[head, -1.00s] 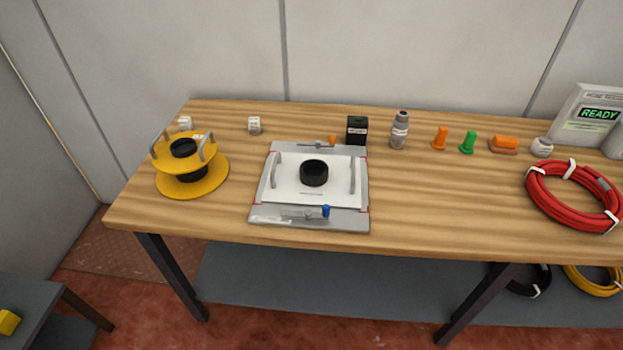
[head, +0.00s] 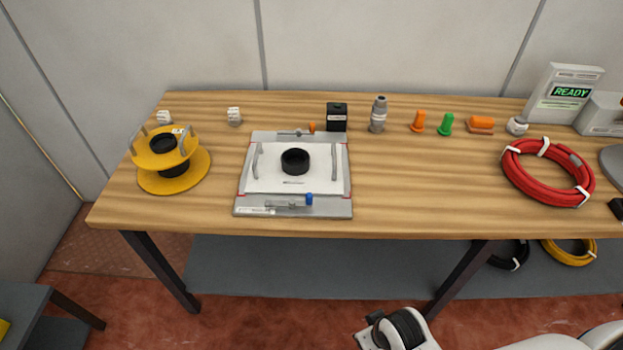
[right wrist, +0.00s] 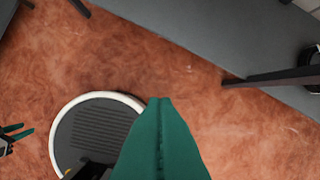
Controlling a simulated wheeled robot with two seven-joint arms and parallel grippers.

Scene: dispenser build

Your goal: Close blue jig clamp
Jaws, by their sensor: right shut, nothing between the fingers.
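The blue jig clamp (head: 308,199) is a small blue knob with a grey bar on the front rail of the grey jig (head: 243,190). The jig lies flat on the wooden table and holds a white plate (head: 262,181) with a black ring (head: 295,161) and two upright grey handles. An orange clamp (head: 312,127) sits on its back rail. My right arm shows at the bottom right of the head view, below and in front of the table. In the right wrist view the green fingers of my right gripper (right wrist: 160,102) are together and empty above the floor.
A yellow spool (head: 150,184) stands left of the jig. A black box (head: 337,117), a grey cylinder (head: 378,115) and orange and green pieces line the back. A red cable coil (head: 530,190) lies at right. The front table strip right of the jig is clear.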

